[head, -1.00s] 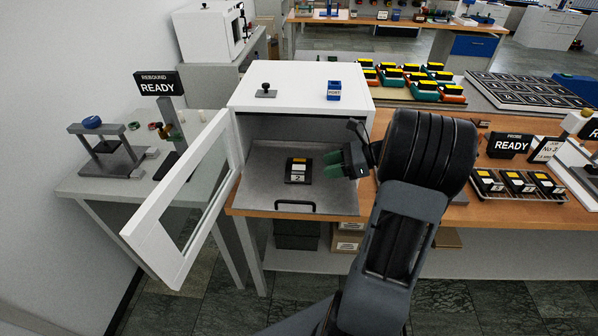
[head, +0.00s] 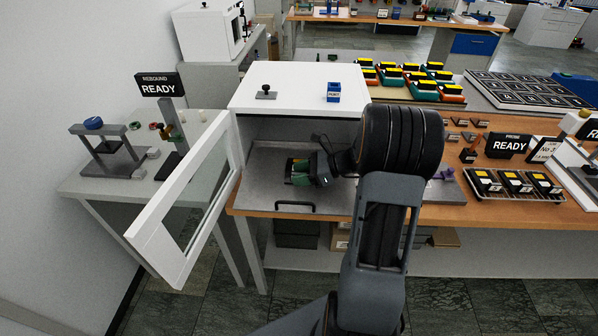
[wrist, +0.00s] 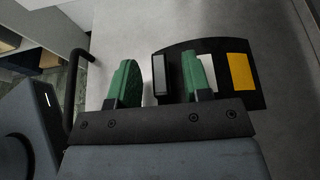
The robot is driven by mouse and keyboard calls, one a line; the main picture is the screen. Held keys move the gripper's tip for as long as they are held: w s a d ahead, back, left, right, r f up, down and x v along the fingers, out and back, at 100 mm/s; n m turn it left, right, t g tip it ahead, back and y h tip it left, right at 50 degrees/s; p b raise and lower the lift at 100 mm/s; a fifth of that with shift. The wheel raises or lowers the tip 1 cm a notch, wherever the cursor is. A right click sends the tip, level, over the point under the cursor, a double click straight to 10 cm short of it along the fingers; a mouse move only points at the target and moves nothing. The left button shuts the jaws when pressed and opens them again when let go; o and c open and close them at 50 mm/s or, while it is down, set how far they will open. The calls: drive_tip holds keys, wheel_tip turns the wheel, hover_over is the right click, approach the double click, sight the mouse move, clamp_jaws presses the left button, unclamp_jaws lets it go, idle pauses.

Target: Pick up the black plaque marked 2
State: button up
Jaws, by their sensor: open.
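The black plaque (wrist: 216,48) lies on the grey tray (head: 262,180) inside the open white cabinet. In the wrist view it shows a yellow patch and a white patch, with a raised pale-faced part at its left end. Its number is not readable now. My gripper (wrist: 160,80) is open, with green fingers. In the wrist view one finger is left of the plaque and the other overlaps it, with the raised part appearing between them. I cannot tell whether they touch it. In the head view my gripper (head: 302,172) hides most of the plaque.
The white cabinet (head: 300,84) has its glass door (head: 182,205) swung open to the left. A black handle (head: 295,205) is on the tray's front. Similar plaques stand in a rack (head: 515,190) on the bench at right. The tray is clear left of my gripper.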

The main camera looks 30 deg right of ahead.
drive_tip(key=shift+c, duration=0.2)
clamp_jaws()
drive_tip(key=shift+r, duration=0.1)
